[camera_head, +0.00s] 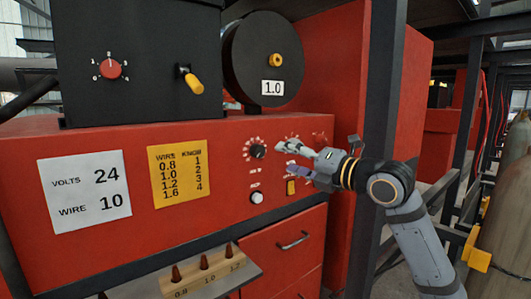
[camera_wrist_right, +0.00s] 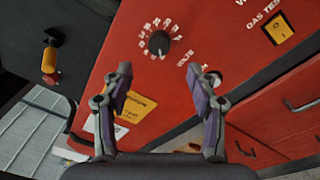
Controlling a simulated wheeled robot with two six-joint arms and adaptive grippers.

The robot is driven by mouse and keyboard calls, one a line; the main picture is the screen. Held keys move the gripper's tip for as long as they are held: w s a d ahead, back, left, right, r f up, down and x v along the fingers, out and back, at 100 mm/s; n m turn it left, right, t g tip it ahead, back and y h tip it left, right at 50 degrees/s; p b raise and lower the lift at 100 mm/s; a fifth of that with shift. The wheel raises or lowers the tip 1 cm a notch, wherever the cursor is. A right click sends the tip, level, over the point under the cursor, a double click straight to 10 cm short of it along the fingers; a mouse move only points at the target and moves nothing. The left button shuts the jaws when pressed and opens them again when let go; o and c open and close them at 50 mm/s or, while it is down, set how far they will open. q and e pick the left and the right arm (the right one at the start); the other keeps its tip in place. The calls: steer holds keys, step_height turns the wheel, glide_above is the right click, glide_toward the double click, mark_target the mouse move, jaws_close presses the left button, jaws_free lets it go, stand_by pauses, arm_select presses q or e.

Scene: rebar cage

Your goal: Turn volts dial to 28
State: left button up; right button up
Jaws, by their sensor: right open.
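The volts dial (camera_head: 258,151) is a small black knob ringed by white marks on the red front panel. In the right wrist view the dial (camera_wrist_right: 160,43), with the word VOLTS printed beside it, shows beyond the fingertips, roughly between them. Its exact setting is too small to read. My right gripper (camera_head: 300,163) is open and empty, just right of the dial and apart from it; its fingers (camera_wrist_right: 165,78) are spread in the wrist view. A white card (camera_head: 85,190) reads VOLTS 24 and WIRE 10. My left gripper is not in view.
A yellow wire and knob card (camera_head: 180,174) is left of the dial. A white button (camera_head: 257,197) and yellow gas test switch (camera_wrist_right: 278,27) are nearby. My gripper partly covers other dials. A shelf with brown tips (camera_head: 205,270) juts out below. A dark post (camera_head: 372,150) stands behind my right arm.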

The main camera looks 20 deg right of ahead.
mark_target(261, 152)
steer(key=p+x, duration=0.4)
steer(key=x, duration=0.4)
steer(key=shift+w+a+r, duration=0.15)
steer(key=shift+w+a, duration=0.05)
steer(key=shift+w, duration=0.05)
steer(key=shift+w+a, duration=0.15)
steer(key=shift+w, duration=0.15)
steer(key=c, duration=1.2)
